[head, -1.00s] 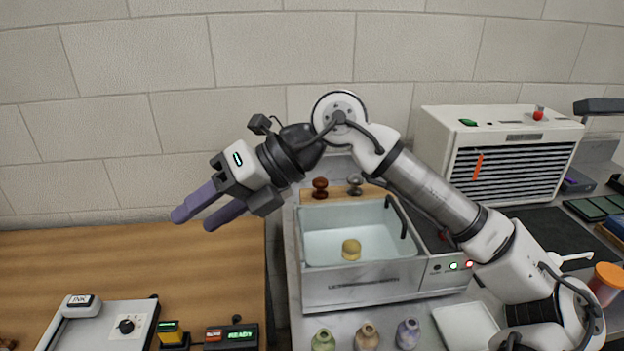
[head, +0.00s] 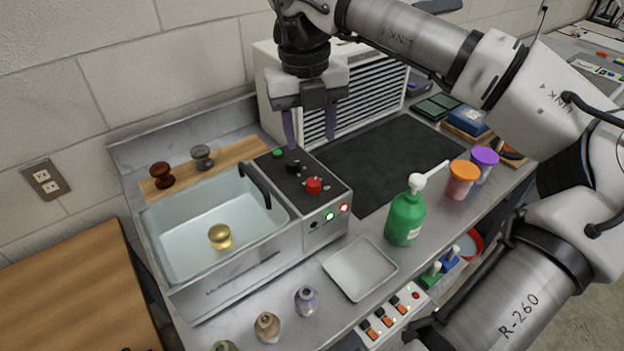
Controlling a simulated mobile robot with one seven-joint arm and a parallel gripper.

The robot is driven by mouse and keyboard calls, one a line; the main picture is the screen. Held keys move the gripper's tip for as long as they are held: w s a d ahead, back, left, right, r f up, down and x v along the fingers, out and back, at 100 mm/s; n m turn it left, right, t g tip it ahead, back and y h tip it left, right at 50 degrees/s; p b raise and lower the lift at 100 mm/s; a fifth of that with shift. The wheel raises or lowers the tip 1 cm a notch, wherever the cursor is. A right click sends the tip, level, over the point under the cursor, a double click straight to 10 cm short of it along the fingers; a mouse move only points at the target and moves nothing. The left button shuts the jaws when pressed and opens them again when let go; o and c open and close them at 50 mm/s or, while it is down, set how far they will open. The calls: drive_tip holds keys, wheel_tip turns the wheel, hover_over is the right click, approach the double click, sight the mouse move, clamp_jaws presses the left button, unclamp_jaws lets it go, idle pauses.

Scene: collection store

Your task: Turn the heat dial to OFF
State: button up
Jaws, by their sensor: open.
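The ultrasonic cleaner (head: 225,270) has a dark control panel (head: 330,205) on its right side. On the panel sit a black knob (head: 292,166), a red knob (head: 314,185) and a green button (head: 278,153). Any labels are too small to read, so I cannot tell which knob is the heat dial or where it points. My gripper (head: 310,138) points down with its two purple fingers apart and empty. It appears above or behind the back of the panel, near the black knob. I cannot tell its exact height or any contact.
A brass piece (head: 220,236) sits in the cleaner's basin. A vented white cabinet (head: 265,95) stands behind my gripper. A black mat (head: 375,158) lies clear to the right. A green pump bottle (head: 406,215), a white tray (head: 360,268) and small bottles (head: 306,300) stand in front.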

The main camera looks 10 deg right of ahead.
sight(313, 182)
drive_tip(key=f+b, duration=0.2)
drive_tip(key=f, duration=0.1)
drive_tip(key=f+b, duration=0.1)
drive_tip(key=f, duration=0.3)
drive_tip(key=f+b, duration=0.2)
drive_tip(key=f, duration=0.1)
drive_tip(key=shift+d+f+b, duration=0.25)
drive_tip(key=shift+f+b, duration=0.05)
drive_tip(key=c, duration=1)
